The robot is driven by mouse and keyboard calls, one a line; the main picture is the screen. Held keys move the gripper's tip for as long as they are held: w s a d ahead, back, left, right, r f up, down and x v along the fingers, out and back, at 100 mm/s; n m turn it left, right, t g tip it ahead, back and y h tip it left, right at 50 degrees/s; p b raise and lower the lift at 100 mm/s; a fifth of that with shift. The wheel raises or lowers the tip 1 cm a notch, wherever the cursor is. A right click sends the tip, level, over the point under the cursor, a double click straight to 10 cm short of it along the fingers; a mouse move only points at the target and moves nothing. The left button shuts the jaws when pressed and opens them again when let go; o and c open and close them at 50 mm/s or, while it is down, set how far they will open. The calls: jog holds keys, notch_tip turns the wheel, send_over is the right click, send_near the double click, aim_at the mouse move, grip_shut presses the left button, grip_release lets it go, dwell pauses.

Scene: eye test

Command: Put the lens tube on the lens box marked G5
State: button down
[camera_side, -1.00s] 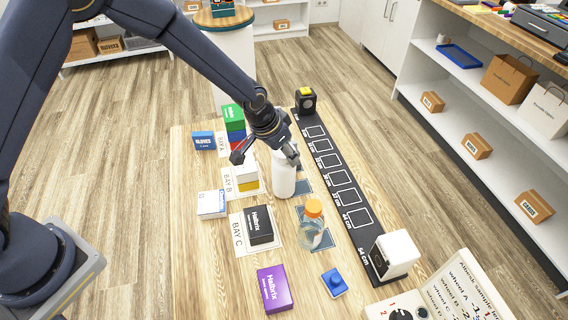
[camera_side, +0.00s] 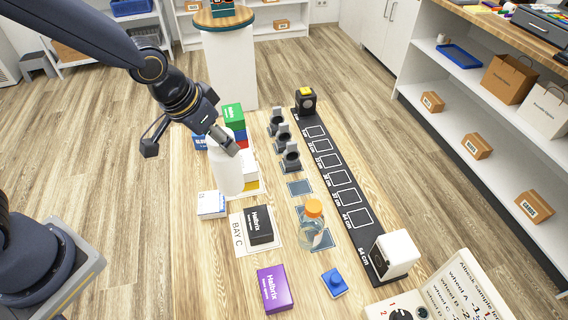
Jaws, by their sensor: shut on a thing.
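My gripper (camera_side: 222,138) is shut on a white bottle (camera_side: 227,172) with a rounded shoulder. It holds the bottle upright, seemingly above the table, where it covers part of the white and yellow boxes (camera_side: 250,172) at the left. I cannot pick out anything that is clearly a lens tube. No box shows a readable G5 mark. The boxes in view include a black box (camera_side: 261,227) on the mat marked BAY C, a purple box (camera_side: 274,290), a small white box (camera_side: 211,204) and a green box (camera_side: 233,115) on top of a stack.
Three dark stands (camera_side: 284,136) line the black scale strip (camera_side: 330,178). An orange-capped clear flask (camera_side: 315,228) stands on a blue mat. An empty blue mat (camera_side: 299,188) lies behind it. A blue block (camera_side: 334,283) and white device (camera_side: 393,254) are in front.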

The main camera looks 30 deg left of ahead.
jog(key=a+f+n, duration=0.1)
jog(key=a+f, duration=0.4)
jog(key=f, duration=0.3)
jog(key=shift+w+f+n+y, duration=0.3)
jog(key=shift+w+f, duration=0.05)
jog(key=shift+f, duration=0.15)
jog(key=shift+c, duration=1.9)
grip_release()
jog(key=s+a+r, duration=0.3)
jog(key=s+r, duration=0.5)
jog(key=r, duration=0.3)
jog(key=s+a+r+n+t, duration=0.1)
jog(key=s+a+r, duration=0.2)
jog(key=s+r, duration=0.5)
notch_tip(320, 180, up, 3)
jog(key=shift+a+y, duration=0.3)
jog(key=shift+a, duration=0.05)
